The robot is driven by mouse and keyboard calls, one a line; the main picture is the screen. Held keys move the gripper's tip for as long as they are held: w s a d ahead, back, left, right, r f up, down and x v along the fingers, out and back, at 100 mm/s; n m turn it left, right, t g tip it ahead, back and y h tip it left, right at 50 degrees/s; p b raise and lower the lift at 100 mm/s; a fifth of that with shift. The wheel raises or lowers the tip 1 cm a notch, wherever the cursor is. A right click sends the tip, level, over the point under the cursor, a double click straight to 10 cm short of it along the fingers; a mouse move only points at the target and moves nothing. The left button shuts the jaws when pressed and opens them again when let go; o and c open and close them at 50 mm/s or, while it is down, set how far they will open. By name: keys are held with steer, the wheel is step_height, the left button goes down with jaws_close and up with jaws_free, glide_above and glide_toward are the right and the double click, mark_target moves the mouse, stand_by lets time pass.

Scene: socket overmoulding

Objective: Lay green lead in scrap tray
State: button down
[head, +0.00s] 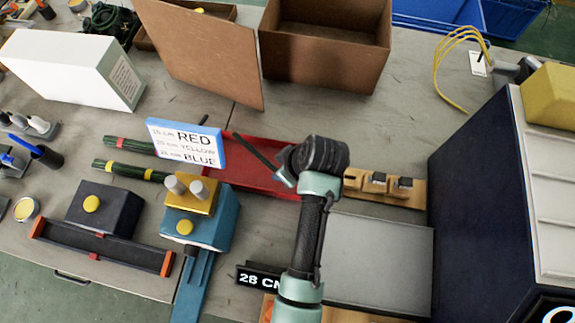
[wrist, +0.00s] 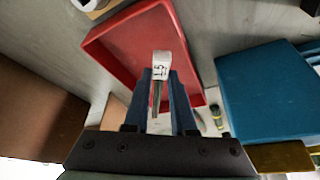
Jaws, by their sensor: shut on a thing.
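My gripper (head: 288,178) is over the red tray (head: 258,186), pointing down. The wrist view shows the tray (wrist: 100,48) beyond the fingers. My gripper (wrist: 160,85) is shut on a thin dark lead (wrist: 155,98) with a white printed tag (wrist: 161,66) at its end. In the head view a dark thin lead (head: 256,150) slants up and left from the fingers. Its green colour cannot be made out. It appears above the tray; whether it touches the tray floor cannot be told. Two green bundles, one with a red band (head: 130,145) and one with a yellow band (head: 130,171), lie left of the tray.
A white and blue length sign (head: 187,146) stands at the tray's left end. A blue machine with a yellow top (head: 205,218) is in front. A wooden holder (head: 400,187) is to the right. An open cardboard box (head: 325,45) stands behind. A large dark cabinet (head: 480,190) bounds the right.

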steer(key=w+f+n+b, duration=0.1)
steer(key=w+f+n+g+b, duration=0.1)
steer(key=n, duration=0.1)
steer(key=w+f+n+y+b, duration=0.1)
steer(key=shift+d+f+n+b, duration=0.25)
steer(key=shift+d+n+b, duration=0.05)
steer(key=shift+d, duration=0.05)
steer(key=shift+w+d+f+n+g+b, duration=0.15)
steer(key=shift+w+n+g+b, duration=0.3)
steer(key=shift+n, duration=0.25)
steer(key=shift+d+r+p, duration=0.1)
steer(key=shift+r+p, duration=0.1)
steer(key=shift+p, duration=0.1)
steer(key=shift+f+b, duration=1)
steer(key=shift+f, duration=0.65)
steer(key=c, duration=0.7)
jaws_free()
steer(key=shift+o, duration=0.2)
